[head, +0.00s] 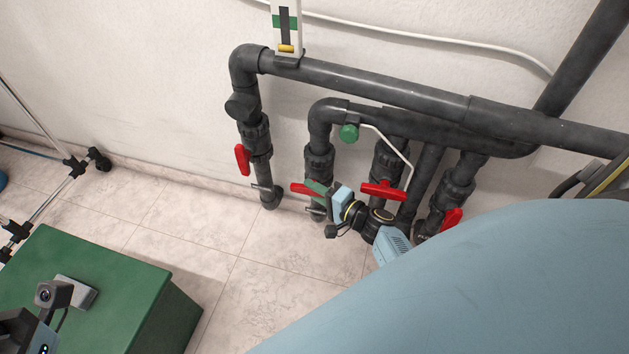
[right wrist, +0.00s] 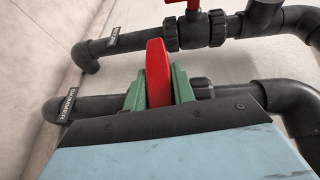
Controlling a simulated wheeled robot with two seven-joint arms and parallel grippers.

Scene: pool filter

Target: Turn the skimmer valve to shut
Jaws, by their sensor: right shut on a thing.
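The skimmer valve has a red handle (head: 300,189) on a dark grey vertical pipe, second from the left in the head view. The handle lies across its pipe. My right gripper (head: 319,188) is shut on this handle. In the right wrist view the red handle (right wrist: 158,75) stands between the green fingers (right wrist: 157,89). A SKIMMER tag (right wrist: 68,106) sits on the pipe behind the fingers. The gripper body hides the valve's lower part. Part of my left wrist shows at the lower left of the head view; its fingers do not show.
Other red handles are at left (head: 242,160), on the pipe to the right (head: 384,191), and further right (head: 452,219). A green box (head: 90,262) stands at lower left. A flow gauge (head: 286,28) sits on the upper pipe. The tiled floor between box and pipes is clear.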

